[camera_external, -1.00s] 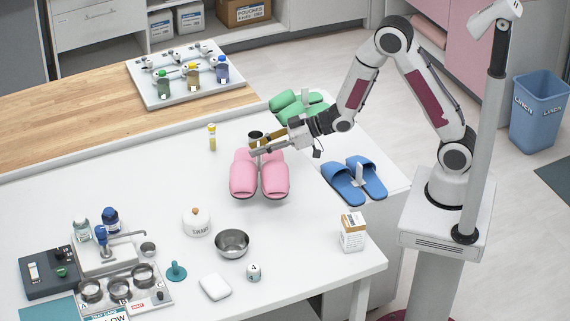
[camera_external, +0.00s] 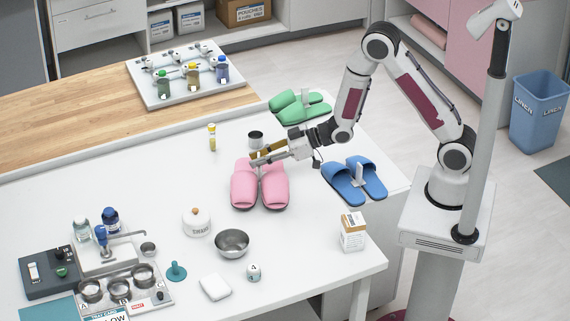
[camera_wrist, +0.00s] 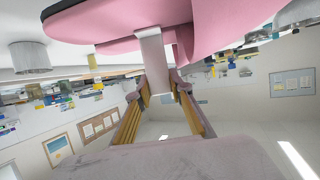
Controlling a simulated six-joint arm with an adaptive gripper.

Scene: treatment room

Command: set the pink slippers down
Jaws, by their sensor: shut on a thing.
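The pink slippers (camera_external: 274,188) are side by side on the white table, toes toward the camera, in the external view. They look level and seem to touch the tabletop, though a tiny gap cannot be ruled out. My gripper (camera_external: 254,160) reaches in low from the right at their heel end. In the wrist view my gripper (camera_wrist: 160,88) is shut on a pale upright tab (camera_wrist: 155,52) between the slippers, whose pink sides (camera_wrist: 215,25) fill the top. The tab is hidden in the external view.
Blue slippers (camera_external: 366,184) lie to the right and green slippers (camera_external: 285,104) behind.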

